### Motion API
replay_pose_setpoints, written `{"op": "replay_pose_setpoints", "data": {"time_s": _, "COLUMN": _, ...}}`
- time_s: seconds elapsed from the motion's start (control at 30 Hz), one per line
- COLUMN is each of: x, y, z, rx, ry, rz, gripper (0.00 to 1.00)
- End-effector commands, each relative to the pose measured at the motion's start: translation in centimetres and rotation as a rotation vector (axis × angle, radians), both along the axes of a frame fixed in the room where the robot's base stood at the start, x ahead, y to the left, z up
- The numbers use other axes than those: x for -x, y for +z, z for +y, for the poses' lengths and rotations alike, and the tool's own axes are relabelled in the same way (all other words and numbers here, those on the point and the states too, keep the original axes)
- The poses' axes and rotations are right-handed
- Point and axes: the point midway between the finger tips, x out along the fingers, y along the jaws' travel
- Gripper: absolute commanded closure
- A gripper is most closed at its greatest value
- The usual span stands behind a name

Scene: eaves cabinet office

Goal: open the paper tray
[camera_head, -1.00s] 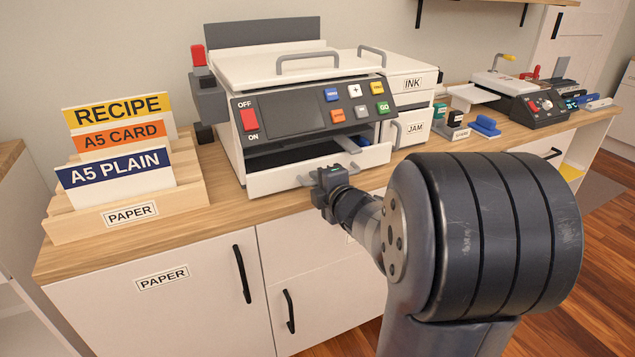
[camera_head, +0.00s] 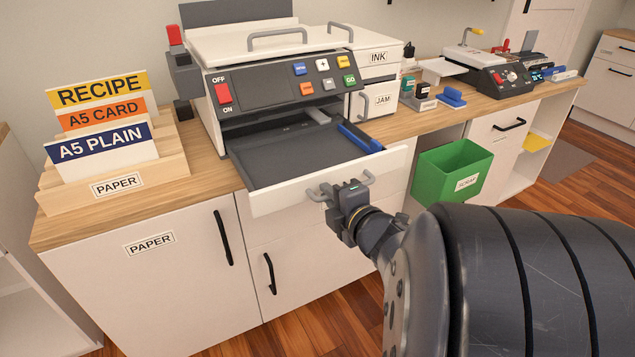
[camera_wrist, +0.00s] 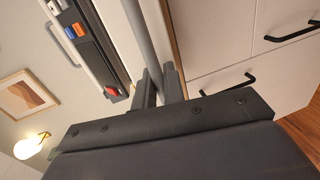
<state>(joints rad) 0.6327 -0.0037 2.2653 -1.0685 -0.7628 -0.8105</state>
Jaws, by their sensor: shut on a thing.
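The paper tray (camera_head: 300,158) of the white printer (camera_head: 262,50) is slid out well past the counter's front edge. Its dark floor shows and looks empty of paper, with a blue guide (camera_head: 361,138) at its right side. My gripper (camera_head: 345,193) is shut on the grey tray handle (camera_head: 367,178) at the middle of the tray's white front. In the wrist view my gripper's fingers (camera_wrist: 160,85) close around the grey handle bar (camera_wrist: 140,35). The fingers hide part of the handle.
A wooden rack (camera_head: 165,178) with RECIPE, A5 CARD and A5 PLAIN cards stands left of the printer. A green scrap bin (camera_head: 452,172) hangs at the cabinet front to the right. Stamps (camera_head: 422,92) and a second device (camera_head: 500,78) stand farther right on the counter.

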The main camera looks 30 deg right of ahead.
Motion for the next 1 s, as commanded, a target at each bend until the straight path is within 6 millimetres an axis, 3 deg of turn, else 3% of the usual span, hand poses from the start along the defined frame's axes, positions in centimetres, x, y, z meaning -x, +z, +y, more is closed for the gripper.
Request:
{"op": "replay_pose_setpoints", "data": {"time_s": 0.27, "x": 0.0, "y": -0.1, "z": 0.0, "rx": 0.0, "ry": 0.0, "rz": 0.002, "gripper": 1.0}}
{"op": "replay_pose_setpoints", "data": {"time_s": 0.3, "x": 0.0, "y": -0.1, "z": 0.0, "rx": 0.0, "ry": 0.0, "rz": 0.002, "gripper": 0.86}}
{"op": "replay_pose_setpoints", "data": {"time_s": 0.33, "x": 0.0, "y": -0.1, "z": 0.0, "rx": 0.0, "ry": 0.0, "rz": 0.002, "gripper": 0.85}}
{"op": "replay_pose_setpoints", "data": {"time_s": 0.63, "x": 0.3, "y": 0.1, "z": 0.0, "rx": 0.0, "ry": -0.001, "rz": 0.001, "gripper": 0.85}}
{"op": "replay_pose_setpoints", "data": {"time_s": 1.0, "x": 4.8, "y": 1.3, "z": -0.3, "rx": 0.002, "ry": -0.007, "rz": 0.0, "gripper": 0.85}}
